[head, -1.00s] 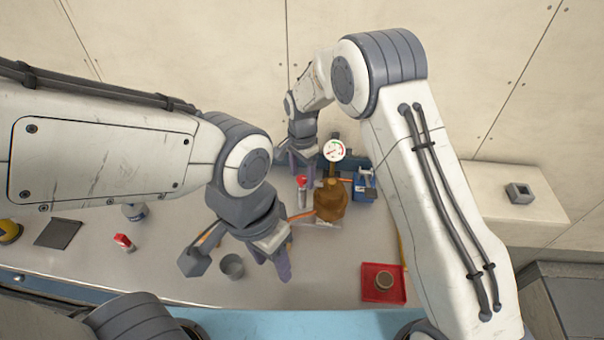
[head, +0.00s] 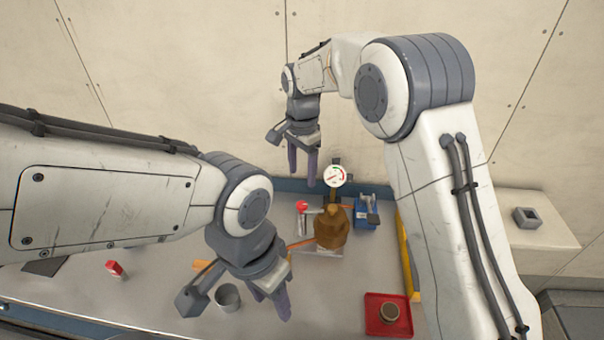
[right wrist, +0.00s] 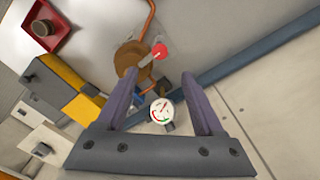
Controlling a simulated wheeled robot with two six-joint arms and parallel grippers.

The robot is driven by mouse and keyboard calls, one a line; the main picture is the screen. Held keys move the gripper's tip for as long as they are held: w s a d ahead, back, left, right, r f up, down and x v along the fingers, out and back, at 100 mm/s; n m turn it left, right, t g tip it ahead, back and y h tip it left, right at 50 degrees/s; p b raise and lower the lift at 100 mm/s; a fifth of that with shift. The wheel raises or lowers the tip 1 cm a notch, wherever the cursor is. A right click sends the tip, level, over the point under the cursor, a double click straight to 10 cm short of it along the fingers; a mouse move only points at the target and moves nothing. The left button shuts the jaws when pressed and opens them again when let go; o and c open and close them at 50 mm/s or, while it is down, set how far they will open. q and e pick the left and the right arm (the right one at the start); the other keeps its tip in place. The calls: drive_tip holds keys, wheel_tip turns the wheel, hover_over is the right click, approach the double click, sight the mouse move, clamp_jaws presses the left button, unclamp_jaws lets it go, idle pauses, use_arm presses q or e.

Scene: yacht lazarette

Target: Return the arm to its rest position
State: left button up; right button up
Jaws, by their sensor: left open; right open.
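My right gripper (head: 302,165) is open and empty, raised behind and left of the round dial gauge (head: 334,175) in the head view. In the right wrist view its two purple fingers (right wrist: 166,105) are spread, with the gauge (right wrist: 161,111) seen between them and nothing held. My left gripper (head: 272,303) is the lower one, open and empty, over the bench beside a grey cup (head: 228,297). A brown bronze-coloured fitting (head: 331,228) stands on the bench below the gauge. A red-topped part (head: 302,208) stands left of it.
A red tray (head: 372,327) holds a round brown piece. A red-and-white item (head: 116,270) lies at the left. The wall rises behind the bench.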

drive_tip(key=s+d+r+n, duration=0.1)
drive_tip(key=s+n, duration=0.7)
drive_tip(key=s, duration=0.8)
drive_tip(key=s+d+r+n+y, duration=0.1)
drive_tip(key=s+d+n, duration=0.2)
drive_tip(key=s+n, duration=0.5)
drive_tip(key=s, duration=0.8)
drive_tip(key=shift+s+d+r+n+b, duration=0.2)
drive_tip(key=shift+s+d+n+b, duration=0.05)
drive_tip(key=shift+d+n+b, duration=0.15)
